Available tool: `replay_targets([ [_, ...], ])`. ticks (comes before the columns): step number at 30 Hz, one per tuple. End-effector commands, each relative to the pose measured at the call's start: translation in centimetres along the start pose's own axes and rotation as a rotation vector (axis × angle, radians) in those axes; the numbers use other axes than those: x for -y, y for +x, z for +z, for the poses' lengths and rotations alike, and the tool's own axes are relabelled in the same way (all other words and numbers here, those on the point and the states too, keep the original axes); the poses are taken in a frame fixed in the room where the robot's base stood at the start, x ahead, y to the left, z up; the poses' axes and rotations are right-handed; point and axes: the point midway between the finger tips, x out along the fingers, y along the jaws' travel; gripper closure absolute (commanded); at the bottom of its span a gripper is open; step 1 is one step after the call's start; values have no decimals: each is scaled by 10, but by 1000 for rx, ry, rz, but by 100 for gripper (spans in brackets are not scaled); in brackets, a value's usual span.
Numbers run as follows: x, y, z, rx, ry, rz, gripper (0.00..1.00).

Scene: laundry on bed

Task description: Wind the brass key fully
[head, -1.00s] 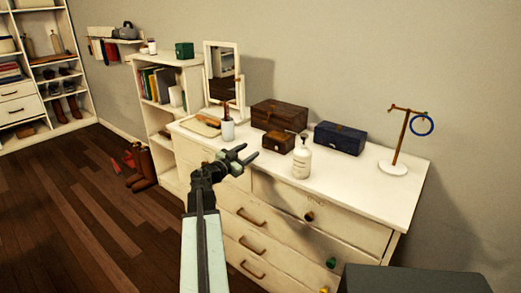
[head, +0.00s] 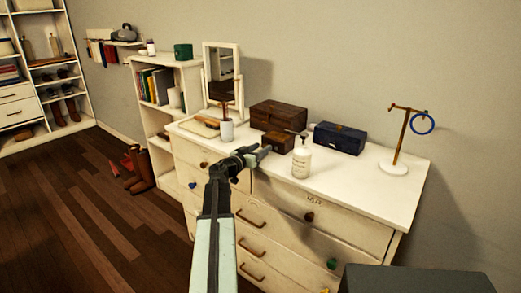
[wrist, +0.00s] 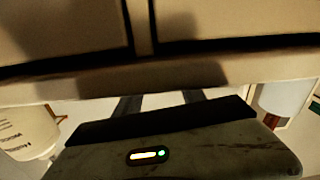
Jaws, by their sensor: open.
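I cannot make out a brass key in either view. A small brown wooden box (head: 279,145) stands on the white dresser (head: 370,190), in front of a larger dark brown chest (head: 279,115). My gripper (head: 259,153) is open and empty, near the dresser's front edge and in front of the small box in the head view. In the wrist view its fingers (wrist: 160,101) show only partly, against the pale dresser front and edge. The small box does not show clearly there.
A white pump bottle (head: 301,160) stands close right of my gripper, and a white cup (head: 227,131) stands to its left. A blue box (head: 339,138), a mirror (head: 222,75) and a stand with a blue ring (head: 400,145) are also on top. The dresser's right front is clear.

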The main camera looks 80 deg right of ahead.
Motion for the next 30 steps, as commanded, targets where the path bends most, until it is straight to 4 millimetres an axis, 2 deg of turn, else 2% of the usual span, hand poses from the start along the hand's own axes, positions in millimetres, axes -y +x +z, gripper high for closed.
replay_targets([
  [6, 0, 1, 0, 0, 0, 0, 53],
  [11, 0, 1, 0, 0, 0, 0, 97],
  [12, 0, 1, 0, 0, 0, 0, 100],
  [16, 0, 1, 0, 0, 23, -1, 100],
  [21, 0, 1, 0, 0, 135, -1, 100],
  [29, 0, 1, 0, 0, 144, -1, 100],
  [30, 0, 1, 0, 0, 144, -1, 64],
])
